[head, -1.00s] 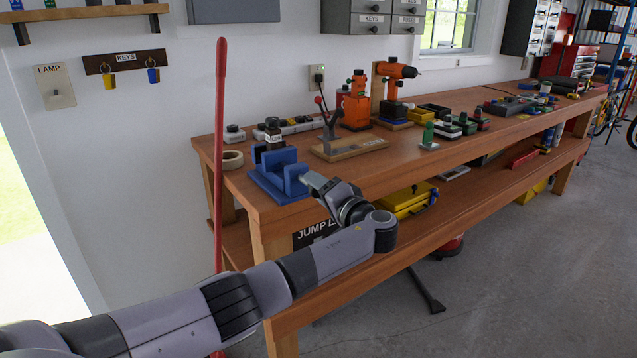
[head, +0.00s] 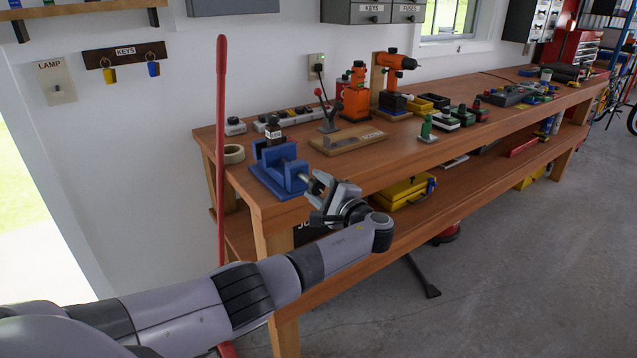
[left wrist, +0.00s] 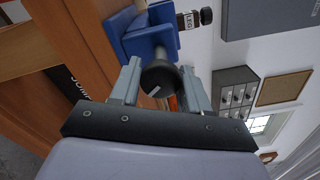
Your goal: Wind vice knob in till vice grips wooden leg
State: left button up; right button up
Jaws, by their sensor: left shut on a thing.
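The blue vice (head: 266,181) sits at the near left corner of the workbench, and it also shows in the left wrist view (left wrist: 150,42). Its round black knob (left wrist: 160,79) lies between the fingers of my left gripper (left wrist: 160,88), which is shut on it. In the head view my left gripper (head: 320,186) is at the front side of the vice, and the knob is mostly hidden by it. A dark upright piece (head: 273,129) with a white label stands at the vice; the label reads LEG in the left wrist view (left wrist: 190,18). Whether the jaws touch it I cannot tell. My right gripper is out of view.
A roll of tape (head: 233,154) lies left of the vice. A toggle clamp on a wooden base (head: 348,140) stands to its right, with an orange drill (head: 396,64) behind. A red pole (head: 221,150) stands before the bench's left end. A yellow case (head: 402,190) is on the lower shelf.

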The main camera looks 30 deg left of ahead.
pick_arm(q)
jog(key=shift+d+f+m, duration=0.1)
jog(key=shift+m, duration=0.5)
jog(key=o, duration=1)
jog(key=shift+c, duration=0.2)
jog(key=v, duration=0.7)
